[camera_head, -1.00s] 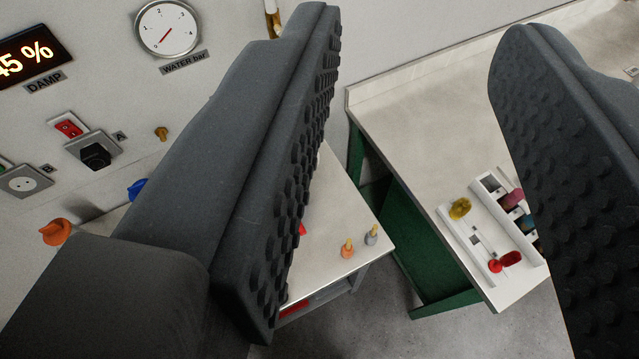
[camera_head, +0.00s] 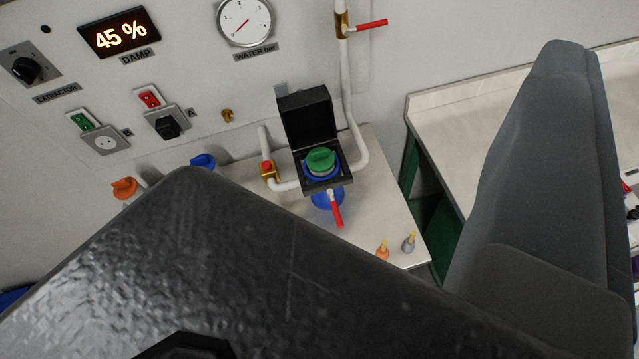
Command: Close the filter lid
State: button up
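The filter is a small black box (camera_head: 343,181) on the pipework, with a green round cap (camera_head: 320,160) and a blue ring inside. Its black lid (camera_head: 309,118) stands raised at the back, so the box is open. One grey finger of my gripper (camera_head: 560,130) shows at the right, well apart from the filter. The other finger cannot be made out, so the gap between them is not shown. A large dark part of my arm fills the lower left and middle.
White pipes run beside the filter, with a red-handled valve (camera_head: 336,210) below it and another red handle (camera_head: 371,24) above. Small orange and grey items (camera_head: 408,243) stand near the table edge. A wall panel has a gauge (camera_head: 245,20) and display. A second bench (camera_head: 455,120) stands right.

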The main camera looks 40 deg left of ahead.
aim_at(306, 116)
jog(key=k, duration=1.15)
jog(key=u, duration=0.5)
jog(key=i, duration=1.5)
jog(key=u, duration=0.65)
